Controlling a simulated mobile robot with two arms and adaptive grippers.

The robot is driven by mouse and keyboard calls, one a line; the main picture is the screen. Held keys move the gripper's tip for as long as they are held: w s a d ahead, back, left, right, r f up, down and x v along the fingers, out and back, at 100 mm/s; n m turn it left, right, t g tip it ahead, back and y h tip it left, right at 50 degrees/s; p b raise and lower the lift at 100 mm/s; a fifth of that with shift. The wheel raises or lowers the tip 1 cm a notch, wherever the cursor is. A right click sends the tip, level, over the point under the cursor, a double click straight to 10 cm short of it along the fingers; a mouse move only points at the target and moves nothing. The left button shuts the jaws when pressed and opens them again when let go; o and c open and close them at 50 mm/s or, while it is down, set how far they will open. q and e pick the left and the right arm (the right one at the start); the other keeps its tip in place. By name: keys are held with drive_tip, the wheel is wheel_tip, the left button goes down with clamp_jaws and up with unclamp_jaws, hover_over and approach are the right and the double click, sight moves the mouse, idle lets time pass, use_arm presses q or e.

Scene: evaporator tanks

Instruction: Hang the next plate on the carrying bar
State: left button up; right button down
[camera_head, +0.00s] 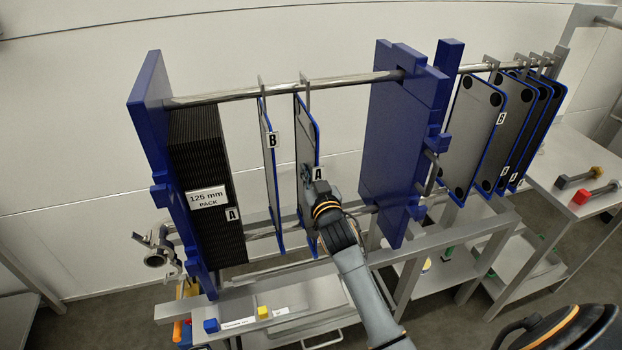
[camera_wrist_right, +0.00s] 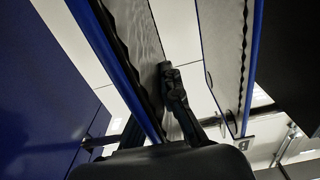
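The carrying bar (camera_head: 350,80) is a round steel bar running left to right across the frame. A grey, blue-edged plate tagged A (camera_head: 304,130) hangs from it by a top hook, and a plate tagged B (camera_head: 268,190) hangs to its left. My right gripper (camera_head: 309,179) is at plate A's near edge, around mid-height. In the right wrist view, one dark finger (camera_wrist_right: 175,90) lies against the face of plate A (camera_wrist_right: 135,45); the other finger is mostly hidden behind the plate. The gripper appears closed on that edge. My left gripper is out of view.
A dark plate pack (camera_head: 205,150) stands against the left blue end plate (camera_head: 150,110). A thick blue plate (camera_head: 395,150) stands right of plate A. Several plates (camera_head: 474,120) hang farther right. A bench (camera_head: 560,185) holds red and yellow-ended tools. A gap separates plates A and B.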

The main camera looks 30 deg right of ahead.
sight(302, 158)
drive_tip(key=shift+w+d+b, duration=0.2)
drive_tip(key=shift+w+b, duration=0.2)
drive_tip(key=shift+w, duration=0.55)
drive_tip(key=shift+w+d+b, duration=0.15)
drive_tip(key=shift+w+b, duration=0.2)
drive_tip(key=shift+w, duration=0.6)
drive_tip(key=shift+w+d+b, duration=0.2)
drive_tip(key=shift+w+b, duration=0.2)
drive_tip(key=shift+w, duration=0.55)
drive_tip(key=shift+f+b, duration=0.45)
drive_tip(key=shift+f, duration=0.2)
drive_tip(key=c, duration=1.4)
unclamp_jaws()
drive_tip(key=shift+s, duration=0.1)
drive_tip(key=shift+c, duration=0.2)
drive_tip(key=shift+f, duration=0.1)
